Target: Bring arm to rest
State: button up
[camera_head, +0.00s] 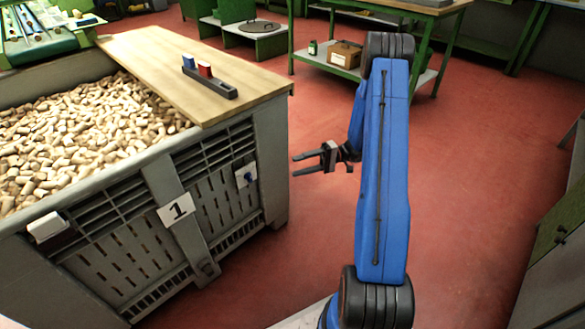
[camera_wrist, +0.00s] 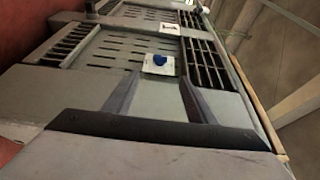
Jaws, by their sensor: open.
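My blue arm stands upright on the right of the head view. My gripper (camera_head: 294,166) reaches left from it, level with the side of a large grey crate (camera_head: 160,185). Its two dark fingers are apart with nothing between them. In the wrist view my gripper (camera_wrist: 160,76) points at the crate's slatted wall (camera_wrist: 112,48). A small white plate with a blue knob (camera_wrist: 159,65) is on that wall, just past the fingertips in the picture. The plate with the blue knob (camera_head: 247,176) also shows in the head view. The fingers look clear of the crate.
Cork stoppers (camera_head: 80,130) fill the crate. A wooden board (camera_head: 170,65) across its top carries a dark holder (camera_head: 210,84) with a blue and a red block. A green bench (camera_head: 375,70) stands behind my arm. Red floor (camera_head: 460,170) is open to the right.

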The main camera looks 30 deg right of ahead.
jog(key=shift+d, duration=0.15)
dwell(0.4)
jog(key=s+a+r+n+g+h, duration=0.2)
jog(key=s+a+r+g+h, duration=0.3)
jog(key=s+a+r+h, duration=0.7)
jog(key=s+r+t+h, duration=0.3)
jog(key=s+r, duration=0.4)
jog(key=s, duration=0.3)
jog(key=s+r+m+t+h, duration=0.1)
jog(key=s+r+t+h, duration=0.2)
jog(key=s, duration=0.8)
jog(key=shift+r+t, duration=1.1)
jog(key=shift+r, duration=1.05)
jog(key=shift+a, duration=0.1)
